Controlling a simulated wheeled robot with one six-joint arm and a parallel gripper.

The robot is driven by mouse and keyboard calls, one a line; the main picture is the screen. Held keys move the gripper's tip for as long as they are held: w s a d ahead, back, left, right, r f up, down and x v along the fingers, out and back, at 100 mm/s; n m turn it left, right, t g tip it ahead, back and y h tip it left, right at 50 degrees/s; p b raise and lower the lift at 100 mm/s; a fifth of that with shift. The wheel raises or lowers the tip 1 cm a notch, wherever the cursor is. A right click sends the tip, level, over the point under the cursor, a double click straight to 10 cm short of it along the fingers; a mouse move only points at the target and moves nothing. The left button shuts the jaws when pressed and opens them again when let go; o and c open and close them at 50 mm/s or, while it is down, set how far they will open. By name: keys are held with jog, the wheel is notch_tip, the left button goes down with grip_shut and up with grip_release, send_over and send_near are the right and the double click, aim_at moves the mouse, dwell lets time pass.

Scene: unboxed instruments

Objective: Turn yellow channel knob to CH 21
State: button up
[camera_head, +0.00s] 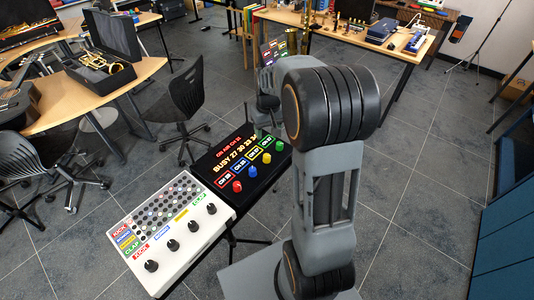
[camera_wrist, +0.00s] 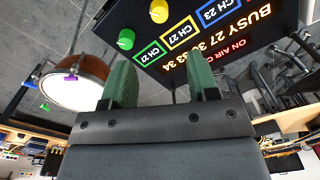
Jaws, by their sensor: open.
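The black channel panel (camera_head: 207,160) carries red, blue, yellow and green knobs. The yellow knob (camera_head: 266,157) also shows at the top edge of the wrist view (camera_wrist: 159,10), partly cut off. Its yellow-framed label (camera_wrist: 180,35) appears to read CH 27, upside down in the wrist view. In the head view my arm hides part of the scene.
A white drum-pad box (camera_head: 170,225) with black knobs stands left of the panel. The panel's display (camera_wrist: 215,40) shows BUSY and several numbers. A round brown-rimmed drum (camera_wrist: 80,82) is left of the fingers in the wrist view. Chairs (camera_head: 180,100) and tables stand behind.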

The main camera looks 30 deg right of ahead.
aim_at(266, 155)
notch_tip(266, 155, down, 13)
jog(key=shift+a+r+p, duration=0.15)
jog(key=shift+r+p, duration=0.05)
jog(key=shift+p, duration=0.3)
jog(key=shift+c, duration=0.5)
jog(key=c, duration=0.8)
jog(key=shift+n, duration=0.3)
